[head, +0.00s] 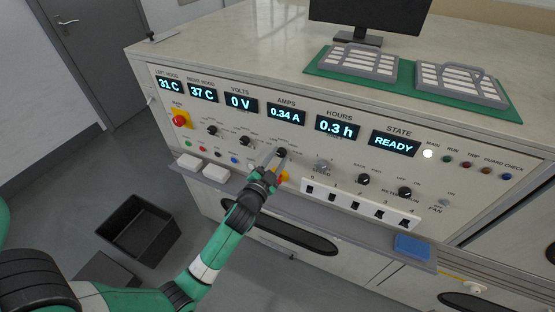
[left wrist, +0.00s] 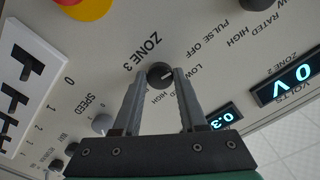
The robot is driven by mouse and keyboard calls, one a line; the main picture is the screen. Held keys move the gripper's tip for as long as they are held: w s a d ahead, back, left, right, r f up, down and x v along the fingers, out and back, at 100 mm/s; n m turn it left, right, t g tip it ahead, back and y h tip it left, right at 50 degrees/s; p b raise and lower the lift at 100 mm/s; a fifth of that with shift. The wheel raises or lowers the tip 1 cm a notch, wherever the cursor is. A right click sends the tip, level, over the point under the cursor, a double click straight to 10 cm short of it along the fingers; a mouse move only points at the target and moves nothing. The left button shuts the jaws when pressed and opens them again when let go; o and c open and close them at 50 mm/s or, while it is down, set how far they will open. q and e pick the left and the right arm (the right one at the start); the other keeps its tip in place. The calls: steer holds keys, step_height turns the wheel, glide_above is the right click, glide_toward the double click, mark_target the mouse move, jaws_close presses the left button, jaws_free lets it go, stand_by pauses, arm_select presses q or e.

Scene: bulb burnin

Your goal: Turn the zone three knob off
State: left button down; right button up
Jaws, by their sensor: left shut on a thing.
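The zone three knob (left wrist: 160,74) is a small black knob on the panel, under the label "ZONE 3" in the left wrist view. It also shows in the head view (head: 282,152), below the AMPS display. My left gripper (left wrist: 161,78) has its two fingers on either side of the knob and is shut on it. In the head view my left gripper (head: 275,158) reaches up to the panel from the lower left. Labels reading "LOW" and "HIGH" lie around the knob; the fingers partly hide its surroundings. My right gripper is not in view.
Other black knobs (head: 244,141) sit to the left and right on the panel. A row of switches (head: 358,204) and a grey ledge (head: 330,228) lie below. A red emergency button (head: 180,120) is at the far left. A black bin (head: 139,229) stands on the floor.

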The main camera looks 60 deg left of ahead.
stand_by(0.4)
arm_select(q)
steer(key=shift+c, duration=2.2)
jaws_free()
steer(key=shift+s+d, duration=0.3)
steer(key=v, duration=1)
steer(key=shift+s+d, duration=0.25)
steer(key=shift+s, duration=0.05)
